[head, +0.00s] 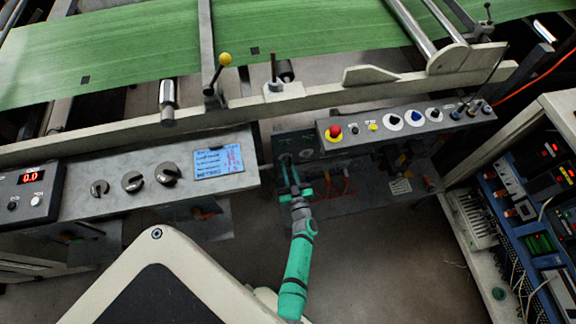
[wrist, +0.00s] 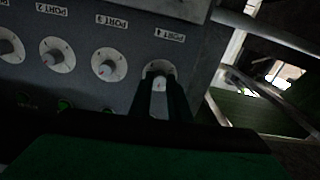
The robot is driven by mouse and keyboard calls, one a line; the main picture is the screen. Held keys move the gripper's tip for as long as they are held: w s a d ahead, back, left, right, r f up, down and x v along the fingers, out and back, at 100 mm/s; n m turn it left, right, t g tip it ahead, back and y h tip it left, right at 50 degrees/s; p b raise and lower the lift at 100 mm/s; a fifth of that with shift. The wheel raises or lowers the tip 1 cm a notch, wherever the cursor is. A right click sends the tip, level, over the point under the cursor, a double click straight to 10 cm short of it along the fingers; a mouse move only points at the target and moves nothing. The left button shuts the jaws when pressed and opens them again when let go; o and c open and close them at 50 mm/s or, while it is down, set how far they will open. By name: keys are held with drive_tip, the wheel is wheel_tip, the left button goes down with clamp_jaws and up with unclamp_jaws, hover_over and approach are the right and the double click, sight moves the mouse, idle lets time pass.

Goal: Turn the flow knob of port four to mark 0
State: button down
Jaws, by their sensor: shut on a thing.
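In the wrist view, the flow knob of port four (wrist: 159,83) sits on a pale round dial at the right end of a grey panel (wrist: 85,85). My gripper (wrist: 160,80) is shut on this knob, with a dark finger on each side. The fingers cover much of the dial, so I cannot read its setting. The label "PORT 4" (wrist: 170,35) appears upside down. In the head view, my gripper (head: 287,167) reaches the front of a dark box below the machine rail; the knob cannot be made out there.
In the wrist view, the port three knob (wrist: 106,66) and port two knob (wrist: 56,56) stand beside port four. Green fittings (wrist: 65,104) lie near the fingers. In the head view, a button box (head: 400,125) is to the right and a knob panel (head: 130,200) to the left.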

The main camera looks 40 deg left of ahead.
drive_tip(key=n, duration=0.4)
drive_tip(key=shift+w+d+n, duration=0.1)
drive_tip(key=shift+d+n, duration=0.05)
drive_tip(key=shift+n, duration=0.25)
drive_tip(key=n, duration=0.3)
drive_tip(key=shift+n, duration=0.4)
drive_tip(key=n, duration=0.2)
drive_tip(key=shift+r+n+g, duration=0.1)
drive_tip(key=shift+n+g, duration=0.2)
drive_tip(key=n, duration=0.3)
drive_tip(key=shift+n, duration=0.3)
drive_tip(key=n, duration=0.8)
drive_tip(key=n+h, duration=0.1)
drive_tip(key=n, duration=0.4)
drive_tip(key=shift+s+a, duration=0.25)
